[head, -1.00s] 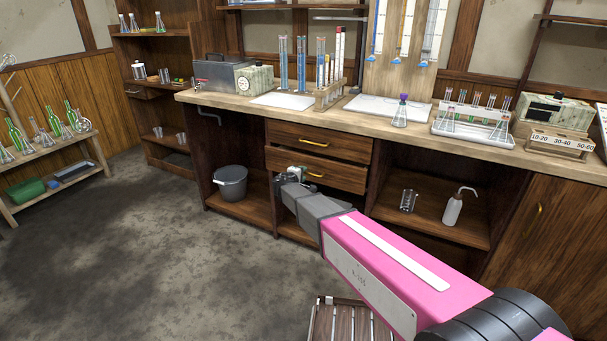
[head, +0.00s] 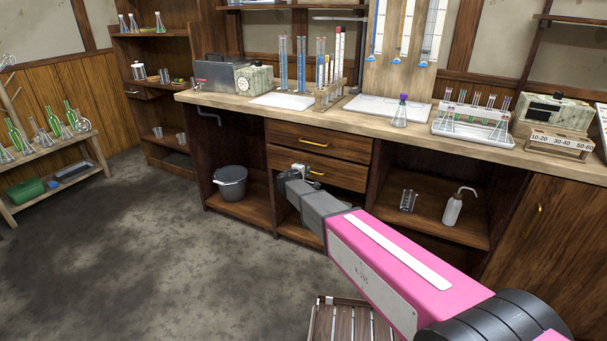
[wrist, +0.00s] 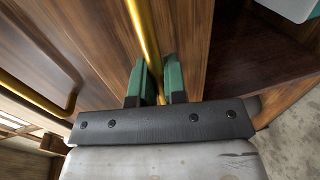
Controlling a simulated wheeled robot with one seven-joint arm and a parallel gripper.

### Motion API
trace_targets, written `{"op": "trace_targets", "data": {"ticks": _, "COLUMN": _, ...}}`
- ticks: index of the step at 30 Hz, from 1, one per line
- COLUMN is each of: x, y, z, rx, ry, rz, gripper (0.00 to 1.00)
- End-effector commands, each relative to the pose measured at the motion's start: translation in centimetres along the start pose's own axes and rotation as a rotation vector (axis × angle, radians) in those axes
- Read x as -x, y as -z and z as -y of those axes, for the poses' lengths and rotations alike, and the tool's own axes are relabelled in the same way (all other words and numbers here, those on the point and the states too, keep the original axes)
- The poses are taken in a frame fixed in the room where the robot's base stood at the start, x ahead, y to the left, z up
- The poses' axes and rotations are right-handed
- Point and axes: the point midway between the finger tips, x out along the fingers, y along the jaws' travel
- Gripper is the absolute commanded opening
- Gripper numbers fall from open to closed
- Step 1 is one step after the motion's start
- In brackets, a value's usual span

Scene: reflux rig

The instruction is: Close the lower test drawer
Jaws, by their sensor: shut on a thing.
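The lower test drawer (head: 345,175) is a dark wood drawer front under the bench top, just below the upper drawer (head: 345,147). It looks flush or nearly flush with the upper front; a small remaining gap cannot be told. My gripper (head: 302,172) is at the left-middle of the lower front and partly covers its brass handle (head: 317,174). In the wrist view, the green fingers of my gripper (wrist: 158,82) are shut on the brass handle (wrist: 143,30), one on each side of the bar.
A second brass handle (wrist: 35,98) shows at the left in the wrist view. A grey bucket (head: 231,183) stands in the open bay to the left. The floor at left is clear.

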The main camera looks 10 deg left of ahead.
Motion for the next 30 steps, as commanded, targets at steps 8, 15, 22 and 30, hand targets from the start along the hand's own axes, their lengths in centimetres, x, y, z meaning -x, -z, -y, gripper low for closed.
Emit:
{"op": "trace_targets", "data": {"ticks": 8, "x": -2.7, "y": 0.0, "z": -0.5, "rx": 0.001, "ry": 0.0, "rz": 0.0, "gripper": 0.0}}
{"op": "trace_targets", "data": {"ticks": 15, "x": -2.8, "y": 0.1, "z": -0.6, "rx": 0.001, "ry": -0.001, "rz": 0.0, "gripper": 0.37}}
{"op": "trace_targets", "data": {"ticks": 22, "x": -2.7, "y": 0.0, "z": -0.6, "rx": 0.0, "ry": 0.0, "rz": 0.0, "gripper": 0.37}}
{"op": "trace_targets", "data": {"ticks": 30, "x": -1.2, "y": -0.1, "z": -0.6, "rx": 0.0, "ry": 0.0, "rz": -0.001, "gripper": 0.37}}
